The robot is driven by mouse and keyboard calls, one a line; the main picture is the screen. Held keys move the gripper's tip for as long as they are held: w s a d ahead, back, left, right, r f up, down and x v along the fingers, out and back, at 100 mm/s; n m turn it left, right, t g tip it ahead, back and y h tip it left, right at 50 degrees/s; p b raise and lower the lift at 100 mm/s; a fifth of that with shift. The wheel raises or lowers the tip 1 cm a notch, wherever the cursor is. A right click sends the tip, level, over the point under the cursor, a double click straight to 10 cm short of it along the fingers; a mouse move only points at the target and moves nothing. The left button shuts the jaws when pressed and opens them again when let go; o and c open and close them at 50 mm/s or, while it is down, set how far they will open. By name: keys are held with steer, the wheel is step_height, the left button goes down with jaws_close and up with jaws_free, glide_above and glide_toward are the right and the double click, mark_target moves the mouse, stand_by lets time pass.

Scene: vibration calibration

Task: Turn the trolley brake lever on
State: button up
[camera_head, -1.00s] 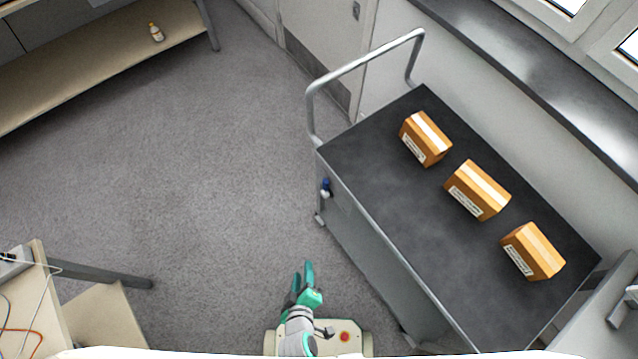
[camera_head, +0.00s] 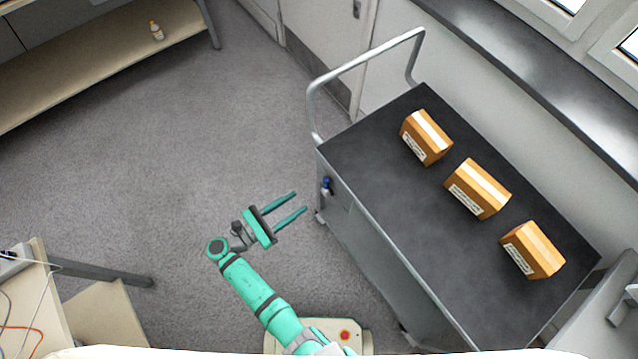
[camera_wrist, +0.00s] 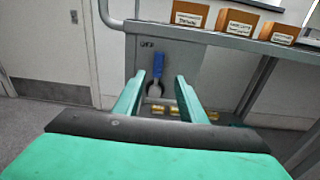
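The trolley (camera_head: 384,262) has a dark top and a tube handle at its far left end. Its brake lever (camera_head: 326,185), with a blue grip, is on the trolley's end panel below the handle. A clear gap separates the fingertips from the lever.
Three cardboard boxes (camera_head: 478,189) sit on the trolley top. A shelf with a small bottle (camera_head: 156,30) stands at the upper left, and a bench (camera_head: 40,300) at the lower left. The carpet (camera_head: 190,150) left of the trolley is clear.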

mark_target(324, 182)
steer(key=shift+h, duration=0.3)
steer(key=x, duration=0.7)
steer(key=r+x, duration=0.1)
steer(key=x, duration=0.2)
steer(key=shift+w+d, duration=0.1)
steer(key=shift+w, duration=0.3)
jaws_close()
